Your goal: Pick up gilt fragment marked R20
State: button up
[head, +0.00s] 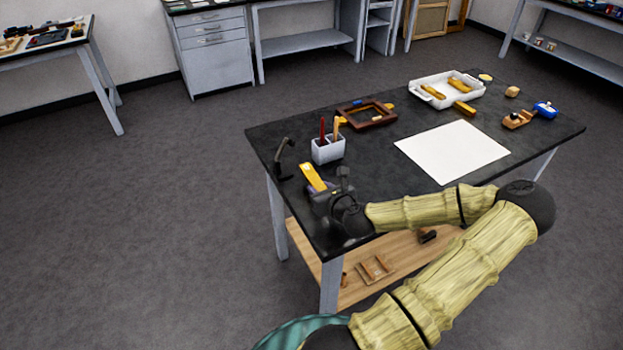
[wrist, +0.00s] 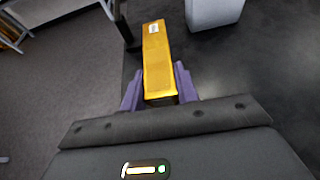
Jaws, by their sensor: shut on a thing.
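A gilt fragment, a long golden-yellow bar, (wrist: 159,65) is held between the purple fingers of my gripper (wrist: 160,88) in the wrist view. A small pale label is on its far end; its writing is too small to read. In the head view the same bar (head: 313,177) shows at the table's left end, just beyond my gripper (head: 328,188). My gripper is shut on it. I cannot tell whether the bar touches the tabletop. Other golden pieces lie in a white tray (head: 412,87), and one golden piece (head: 464,108) lies beside it.
The black table (head: 380,160) carries a white cup of tools (head: 328,150), a dark lamp-like stand (head: 283,158), a brown frame (head: 366,115), a white sheet (head: 452,151), a wooden block plane (head: 518,120) and a blue object (head: 545,108). The cup stands close beyond the bar.

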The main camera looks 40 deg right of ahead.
jog(key=s, duration=0.1)
jog(key=s+p, duration=0.1)
jog(key=s+a, duration=0.1)
jog(key=s, duration=0.1)
jog(key=shift+r, duration=0.25)
jog(key=s+p, duration=0.1)
jog(key=p, duration=0.1)
jog(key=s+p, duration=0.1)
jog(key=shift+s+a+r+p, duration=0.1)
jog(key=shift+a+p, duration=0.25)
jog(key=shift+s+a+p, duration=0.1)
jog(key=shift+s+p, duration=0.5)
jog(key=shift+p, duration=0.45)
jog(key=shift+s+a+f+p, duration=0.25)
jog(key=shift+s+p, duration=0.35)
jog(key=shift+p, duration=0.15)
jog(key=shift+f, duration=0.15)
